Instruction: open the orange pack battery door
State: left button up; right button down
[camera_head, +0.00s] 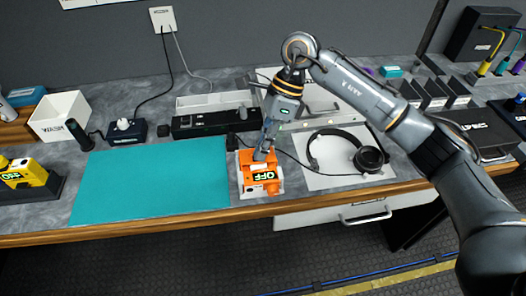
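The orange pack (260,183) stands on a pale square plate (244,194) at the front of the counter, just right of the teal mat. Its front carries a dark label with green lettering that reads OFF. My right arm reaches in from the right, and my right gripper (263,154) points down at the top of the pack. Its fingertips are at or touching the pack's upper part; they are too small to tell whether they are open or shut. The battery door cannot be made out clearly, and the gripper hides part of the pack's top. My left gripper is not in view.
A teal mat (150,185) lies bare on the left. Headphones (369,158) rest on a white sheet at right. A yellow pack (22,173) sits in a dark holder at far left. A white bin (60,115) and dark power strip (212,123) stand behind. A drawer handle (366,217) protrudes below.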

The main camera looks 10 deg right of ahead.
jog(key=shift+w+r+m+g+b, duration=0.25)
jog(key=shift+w+g, duration=0.2)
jog(key=shift+g, duration=0.4)
jog(key=shift+w+r+m+g+b, duration=0.15)
jog(key=shift+w+r+g+b, duration=0.25)
jog(key=shift+g, duration=0.45)
jog(key=c, duration=1.5)
grip_release()
jog(key=shift+f, duration=0.1)
jog(key=shift+w, duration=0.1)
jog(key=v, duration=1.2)
jog(key=shift+f, duration=0.1)
